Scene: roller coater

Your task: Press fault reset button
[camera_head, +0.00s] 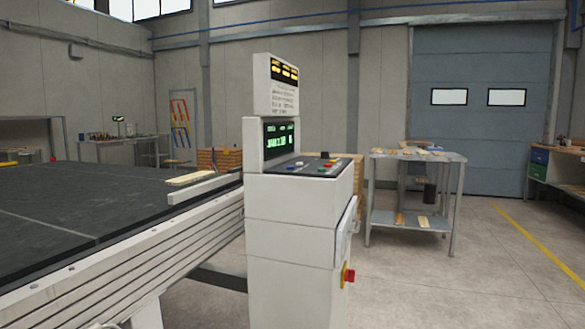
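A white control cabinet (293,243) stands upright in the middle of the view. Its sloped top panel (312,165) carries several small coloured buttons, among them red and green ones. I cannot read their labels, so I cannot tell which is the fault reset button. Behind the panel is a dark screen (279,138) with green text. A sign box (276,85) with yellow lit characters sits above it. A red knob on a yellow base (348,276) is on the cabinet's lower right side. Neither of my grippers shows in this view.
A long machine with a dark flat bed (85,205) fills the left, beside the cabinet. A metal table (416,190) with wooden pieces stands behind right. Free concrete floor (440,290) lies right of the cabinet. A workbench (560,168) is at the far right.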

